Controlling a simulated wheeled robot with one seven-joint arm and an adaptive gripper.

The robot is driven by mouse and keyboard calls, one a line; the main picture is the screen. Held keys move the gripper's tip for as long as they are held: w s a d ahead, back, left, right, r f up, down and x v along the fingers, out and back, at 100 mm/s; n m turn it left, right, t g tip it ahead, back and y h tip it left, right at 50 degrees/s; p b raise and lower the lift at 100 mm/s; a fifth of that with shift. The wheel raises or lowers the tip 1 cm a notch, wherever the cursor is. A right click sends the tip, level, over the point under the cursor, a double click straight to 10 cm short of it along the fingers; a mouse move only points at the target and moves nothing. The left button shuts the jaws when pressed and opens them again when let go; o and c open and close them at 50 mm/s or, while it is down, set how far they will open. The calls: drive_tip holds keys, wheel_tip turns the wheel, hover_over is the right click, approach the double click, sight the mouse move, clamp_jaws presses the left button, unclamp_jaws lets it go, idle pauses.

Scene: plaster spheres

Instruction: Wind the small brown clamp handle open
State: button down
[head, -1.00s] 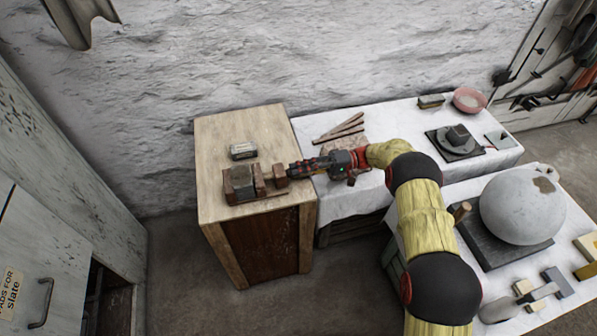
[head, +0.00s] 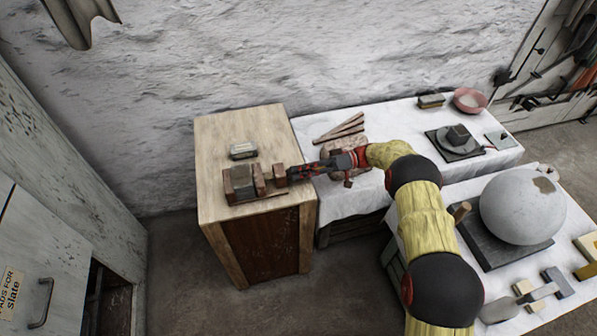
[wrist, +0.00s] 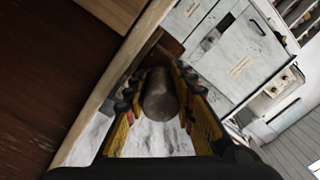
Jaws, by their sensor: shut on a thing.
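My gripper (head: 291,174) reaches in from the right, level with the clamp. In the wrist view my gripper (wrist: 158,82) has one finger on each side of a dark, rounded brown handle (wrist: 160,98) and is shut on it. A reddish-brown piece (wrist: 168,48) shows beyond the handle. In the head view the fingers hide the handle.
The wooden cabinet (head: 212,135) also bears a small grey-topped block (head: 243,150). A white-covered table (head: 395,120) to the right holds wooden strips (head: 340,129), a pink bowl (head: 469,99) and a dark board. A large plaster sphere (head: 520,210) stands nearer, right of my arm.

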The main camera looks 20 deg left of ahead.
drive_tip(key=c, duration=1.7)
unclamp_jaws()
drive_tip(key=shift+c, duration=0.2)
drive_tip(key=v, duration=1.2)
drive_tip(key=shift+d, duration=0.1)
